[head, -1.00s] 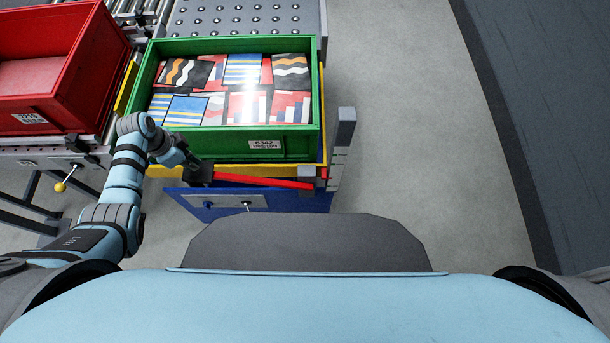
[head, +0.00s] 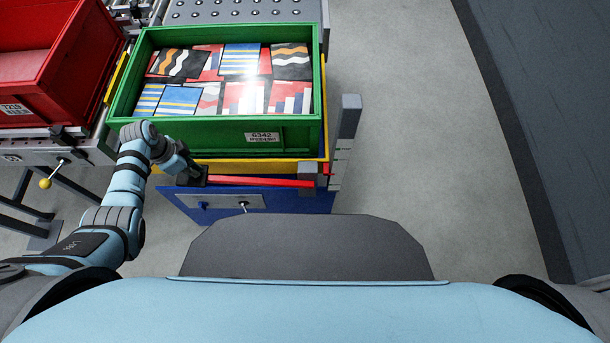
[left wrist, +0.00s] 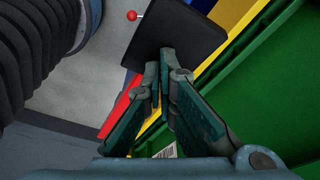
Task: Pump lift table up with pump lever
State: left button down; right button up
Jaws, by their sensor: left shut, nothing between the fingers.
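The pump lever (head: 262,182) is a red bar running across the front of the lift table, nearly level in the picture, with a black plate (left wrist: 175,38) at its left end. My left gripper (left wrist: 164,62) is shut and empty, its fingertips over that plate; I cannot tell whether they touch it. In the head view the gripper (head: 190,172) partly covers the plate. The lift table has a yellow top frame (head: 245,167) and a blue body (head: 295,201). A green crate (head: 205,138) of patterned flat items stands on it. My right gripper is not seen.
A grey post (head: 346,118) with a marked scale stands at the table's right corner. A red crate (head: 45,90) sits on a roller conveyor at left. A yellow-knobbed lever (head: 46,183) sticks out below it. The grey floor to the right is clear.

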pick_arm(q)
notch_tip(320, 180, down, 16)
jog(key=b, duration=1.3)
notch_tip(320, 180, up, 23)
jog(key=p, duration=2.1)
jog(key=shift+w+d+f+p, duration=0.1)
jog(key=shift+w+f+p, duration=0.1)
jog(key=shift+p, duration=0.15)
jog(key=shift+s+r+b, duration=0.15)
jog(key=shift+r+b, duration=0.25)
jog(key=shift+r, duration=0.1)
jog(key=shift+f, duration=0.1)
notch_tip(320, 180, down, 23)
jog(key=b, duration=2.1)
notch_tip(320, 180, up, 23)
jog(key=p, duration=2.1)
